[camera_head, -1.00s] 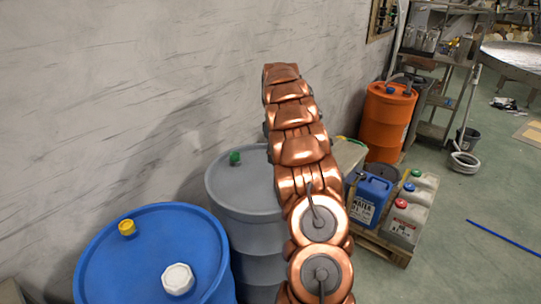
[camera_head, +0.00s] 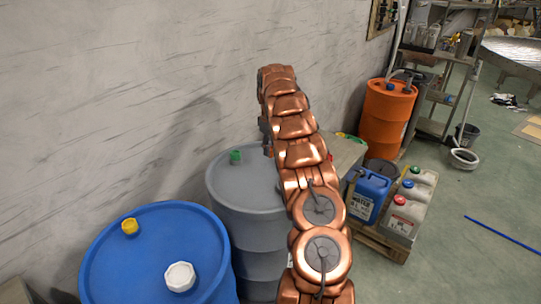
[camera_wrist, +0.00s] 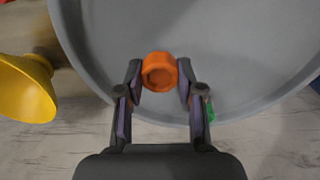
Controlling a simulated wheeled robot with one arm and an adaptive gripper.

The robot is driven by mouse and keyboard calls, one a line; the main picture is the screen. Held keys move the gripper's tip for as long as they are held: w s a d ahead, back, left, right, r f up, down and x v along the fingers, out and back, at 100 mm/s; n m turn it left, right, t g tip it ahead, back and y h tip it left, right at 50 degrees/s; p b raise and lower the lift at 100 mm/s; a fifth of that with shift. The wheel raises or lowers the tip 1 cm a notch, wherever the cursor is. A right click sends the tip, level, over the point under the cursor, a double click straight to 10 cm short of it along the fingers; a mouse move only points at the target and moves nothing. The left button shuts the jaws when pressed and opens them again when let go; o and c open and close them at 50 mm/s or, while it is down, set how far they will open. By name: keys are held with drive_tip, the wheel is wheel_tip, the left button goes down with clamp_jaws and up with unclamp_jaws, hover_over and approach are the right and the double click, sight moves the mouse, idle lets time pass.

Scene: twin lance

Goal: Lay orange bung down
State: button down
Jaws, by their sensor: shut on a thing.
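The orange bung (camera_wrist: 158,71) is between the two fingertips of my gripper (camera_wrist: 159,80) in the wrist view. My gripper is shut on it, with a finger on each side. Below it is the grey lid of the drum (camera_wrist: 235,45); whether the bung touches the lid I cannot tell. In the head view the grey drum (camera_head: 237,186) stands beside the wall, and my copper arm hides part of its top. The bung cannot be made out in that view.
A green bung (camera_head: 235,157) sits near the grey drum's rim. A blue drum (camera_head: 125,255) with yellow and white caps stands at left. A yellow funnel (camera_wrist: 25,85) is beside the lid in the wrist view. Jerrycans (camera_head: 408,200) and an orange drum (camera_head: 386,112) stand at right.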

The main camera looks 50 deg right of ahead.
drive_tip(key=shift+f+p, duration=0.8)
drive_tip(key=shift+f, duration=0.95)
drive_tip(key=shift+f, duration=0.15)
drive_tip(key=c, duration=0.7)
unclamp_jaws()
